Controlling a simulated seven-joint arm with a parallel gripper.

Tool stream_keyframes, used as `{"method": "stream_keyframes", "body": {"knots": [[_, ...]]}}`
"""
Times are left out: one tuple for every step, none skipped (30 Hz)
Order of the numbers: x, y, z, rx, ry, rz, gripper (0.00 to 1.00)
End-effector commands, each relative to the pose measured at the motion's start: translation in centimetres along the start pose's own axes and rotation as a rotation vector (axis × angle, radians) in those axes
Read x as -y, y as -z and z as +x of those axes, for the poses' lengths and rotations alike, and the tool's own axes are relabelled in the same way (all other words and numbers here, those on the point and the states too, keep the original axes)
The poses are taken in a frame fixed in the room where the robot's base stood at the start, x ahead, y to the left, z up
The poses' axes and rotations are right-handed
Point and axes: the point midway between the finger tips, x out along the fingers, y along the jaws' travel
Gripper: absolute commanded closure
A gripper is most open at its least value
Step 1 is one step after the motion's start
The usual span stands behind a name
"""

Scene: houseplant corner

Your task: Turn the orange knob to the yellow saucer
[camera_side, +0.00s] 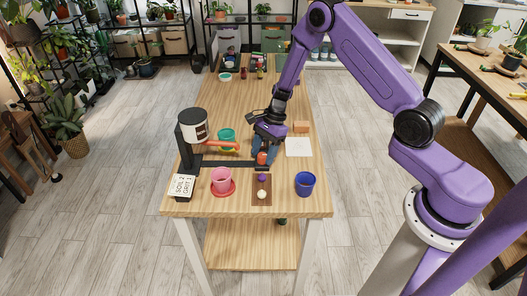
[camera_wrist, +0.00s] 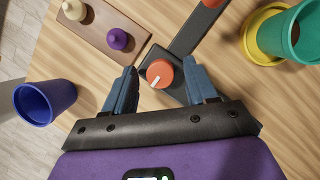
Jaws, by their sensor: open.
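The orange knob (camera_wrist: 160,73) sits on a dark base plate. Its white mark points down and slightly left in the wrist view. The knob also shows in the side view (camera_side: 263,158), partly hidden. My gripper (camera_wrist: 159,68) is open, with one blue finger on each side of the knob and gaps between; it also shows in the side view (camera_side: 264,152). The yellow saucer (camera_wrist: 250,44) lies at the upper right of the wrist view, under a teal pot (camera_wrist: 303,32). In the side view the teal pot (camera_side: 227,134) stands behind the orange spout.
A dark stand holds a white hopper (camera_side: 194,126) with an orange spout (camera_side: 222,145). A pink pot (camera_side: 222,176) stands on a red saucer (camera_side: 222,194). A blue pot (camera_side: 305,183) and a brown board (camera_side: 262,184) with purple and cream knobs are near. A white square (camera_side: 299,147) lies right.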

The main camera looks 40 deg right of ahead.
Motion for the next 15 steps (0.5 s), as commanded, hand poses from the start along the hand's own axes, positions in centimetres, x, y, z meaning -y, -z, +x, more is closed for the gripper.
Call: {"method": "stream_keyframes", "body": {"knots": [[0.01, 0.00, -0.02, 0.000, 0.000, 0.000, 0.43], [0.01, 0.00, -0.02, 0.000, 0.000, 0.000, 0.43], [0.01, 0.00, -0.03, 0.000, 0.000, 0.000, 0.46], [0.02, -0.01, -0.03, 0.000, 0.000, 0.000, 0.56], [0.02, 0.00, -0.04, 0.000, 0.000, 0.000, 0.66], [0.02, 0.00, -0.04, 0.000, 0.000, 0.000, 0.79], [0.01, 0.00, -0.04, 0.000, 0.000, 0.000, 0.89], [0.02, 0.00, -0.04, 0.000, 0.000, 0.000, 0.98], [0.02, 0.00, -0.05, 0.000, 0.000, 0.000, 0.98], [0.02, 0.00, -0.05, 0.000, 0.000, 0.000, 0.98], [0.02, 0.00, -0.05, 0.000, 0.000, 0.000, 0.98], [0.02, 0.00, -0.06, 0.000, 0.000, -0.001, 0.98], [0.02, 0.00, -0.06, 0.001, -0.001, -0.002, 0.98], [0.02, 0.00, -0.06, 0.001, -0.002, -0.004, 0.98], [0.03, 0.00, -0.06, 0.001, -0.004, -0.009, 0.98]]}}
